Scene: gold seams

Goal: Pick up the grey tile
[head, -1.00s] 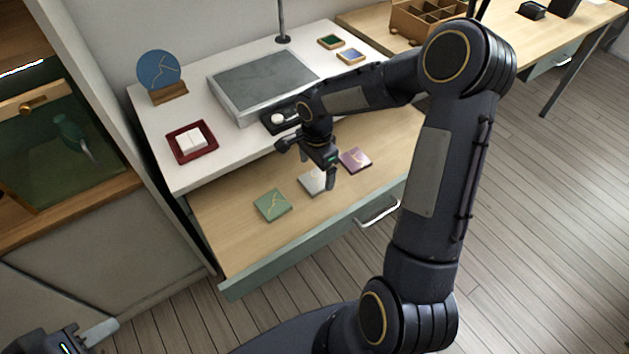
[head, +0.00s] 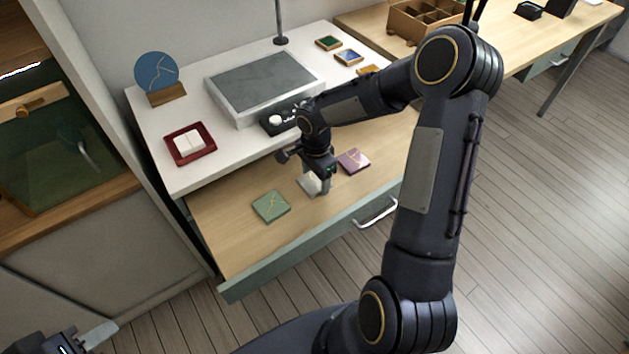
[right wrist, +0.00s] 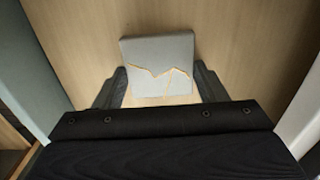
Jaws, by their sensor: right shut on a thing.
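The grey tile (right wrist: 158,57) with a gold seam lies in the open wooden drawer (head: 235,240), between a green tile (head: 271,206) and a purple tile (head: 353,160). In the head view the grey tile (head: 310,184) is partly hidden by my right gripper (head: 322,190). In the right wrist view the two fingers of my right gripper (right wrist: 158,88) stand at the tile's left and right sides, shut on it. I cannot tell whether the tile is lifted off the drawer floor. My left gripper (head: 88,342) is at the bottom left corner, only partly in frame, away from the tiles.
The white counter (head: 180,95) above the drawer holds a grey slab (head: 262,80), a red tray (head: 190,158) with white blocks, and a blue disc (head: 156,71) on a stand. The drawer's front wall and handle (head: 377,214) are close to the right gripper.

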